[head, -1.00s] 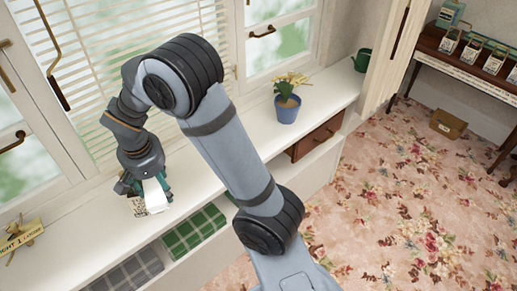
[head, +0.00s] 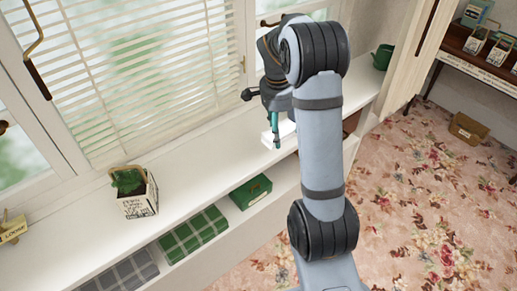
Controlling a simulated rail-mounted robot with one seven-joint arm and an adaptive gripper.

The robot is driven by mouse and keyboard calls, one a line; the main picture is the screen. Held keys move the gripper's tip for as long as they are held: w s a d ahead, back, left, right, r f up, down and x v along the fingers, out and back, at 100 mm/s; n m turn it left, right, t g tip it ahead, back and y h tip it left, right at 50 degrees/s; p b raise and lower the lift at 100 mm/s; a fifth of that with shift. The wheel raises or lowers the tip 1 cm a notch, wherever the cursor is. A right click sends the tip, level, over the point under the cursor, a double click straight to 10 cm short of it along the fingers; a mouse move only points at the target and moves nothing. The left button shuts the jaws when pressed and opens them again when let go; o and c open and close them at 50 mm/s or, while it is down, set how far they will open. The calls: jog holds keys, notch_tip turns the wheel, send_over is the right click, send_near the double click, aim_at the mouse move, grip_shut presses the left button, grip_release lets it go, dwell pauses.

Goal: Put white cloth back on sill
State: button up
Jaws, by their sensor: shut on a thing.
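The white cloth (head: 287,129) is a small folded white shape in the head view, right of centre. My gripper (head: 276,142), with teal fingers, points down and is shut on it. The cloth is over the white sill (head: 215,150), near its front edge. I cannot tell whether its underside touches the sill. My arm and fingers hide part of the cloth.
A white basket-like box (head: 138,203) with green contents stands on the sill at left. A sign (head: 12,231) is at the far left, and a green watering can (head: 382,56) at the far right. A green box (head: 251,191) and folded plaid cloths (head: 194,234) sit on the shelf below. The sill between is clear.

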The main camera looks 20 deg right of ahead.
jog(key=w+a+f+p, duration=0.1)
jog(key=w+a+f, duration=0.1)
jog(key=a, duration=0.1)
jog(key=w+a+f+p, duration=0.1)
jog(key=w+a+f, duration=0.1)
jog(key=w+a+f+p, duration=0.1)
jog(key=w+a+f, duration=0.1)
jog(key=w+a, duration=0.1)
jog(key=shift+w+a+f, duration=0.1)
jog(key=shift+a+f, duration=0.2)
jog(key=shift+f, duration=0.1)
notch_tip(320, 180, down, 4)
jog(key=shift+r+p, duration=0.1)
jog(key=shift+p, duration=0.5)
jog(key=shift+f, duration=0.2)
jog(key=shift+f+b, duration=0.15)
jog(key=shift+b, duration=0.15)
jog(key=o, duration=1)
